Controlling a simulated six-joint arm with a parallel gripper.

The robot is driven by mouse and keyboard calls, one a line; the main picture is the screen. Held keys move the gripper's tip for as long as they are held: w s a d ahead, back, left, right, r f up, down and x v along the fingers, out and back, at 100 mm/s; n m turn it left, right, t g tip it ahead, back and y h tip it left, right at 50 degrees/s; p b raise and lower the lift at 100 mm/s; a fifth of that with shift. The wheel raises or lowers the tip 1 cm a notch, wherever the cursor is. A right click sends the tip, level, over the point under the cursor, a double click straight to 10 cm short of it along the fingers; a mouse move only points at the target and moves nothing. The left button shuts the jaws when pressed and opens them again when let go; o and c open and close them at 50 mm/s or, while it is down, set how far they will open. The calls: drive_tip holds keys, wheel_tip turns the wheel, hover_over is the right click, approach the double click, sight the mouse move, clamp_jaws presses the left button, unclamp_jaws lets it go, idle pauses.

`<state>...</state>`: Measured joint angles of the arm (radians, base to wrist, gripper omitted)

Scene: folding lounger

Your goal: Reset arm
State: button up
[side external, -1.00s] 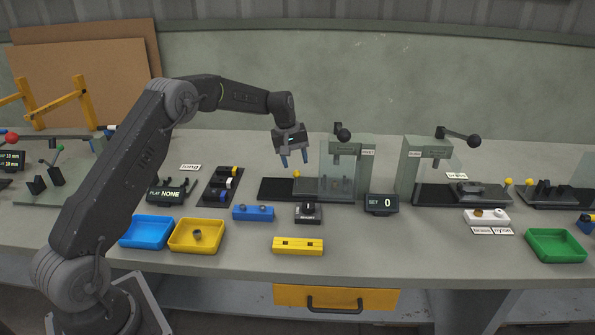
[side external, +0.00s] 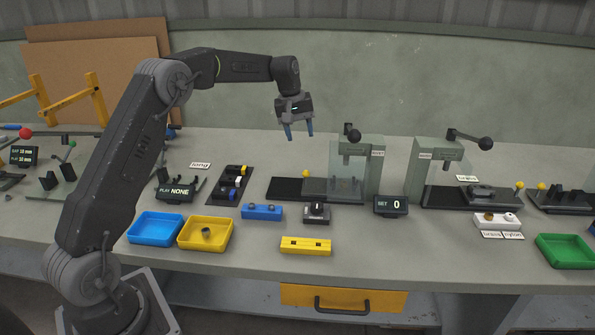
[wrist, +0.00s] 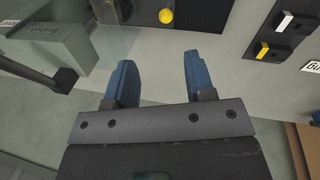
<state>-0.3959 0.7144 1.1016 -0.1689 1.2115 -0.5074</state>
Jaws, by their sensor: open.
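My gripper (side external: 299,134) is raised above the back of the bench, left of the first press (side external: 356,165). Its two blue fingers point down, apart, with nothing between them. In the wrist view my gripper (wrist: 153,80) also shows open and empty, with grey bench surface beyond the fingertips. My arm reaches up from the front left and bends over the bench.
A second press (side external: 433,165) stands further right. Blue (side external: 155,228), yellow (side external: 205,233) and green (side external: 566,251) trays lie along the front. A dark rack (side external: 234,186) holds small pieces. The air around my gripper is clear.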

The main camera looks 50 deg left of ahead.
drive_tip(key=s+d+r+m+t+y, duration=0.15)
drive_tip(key=s+d+r+m, duration=0.35)
drive_tip(key=s+d+r, duration=0.75)
drive_tip(key=s+d+f+m, duration=0.2)
drive_tip(key=s, duration=0.5)
drive_tip(key=s+d+f+m+t, duration=0.1)
drive_tip(key=s+d+f+m, duration=0.1)
drive_tip(key=s, duration=0.6)
drive_tip(key=s+d+f+m+t, duration=0.1)
drive_tip(key=s+d+f+m, duration=0.1)
drive_tip(key=s, duration=0.5)
drive_tip(key=shift+s+d+f, duration=0.25)
drive_tip(key=shift+s+d, duration=0.1)
drive_tip(key=shift+d, duration=0.4)
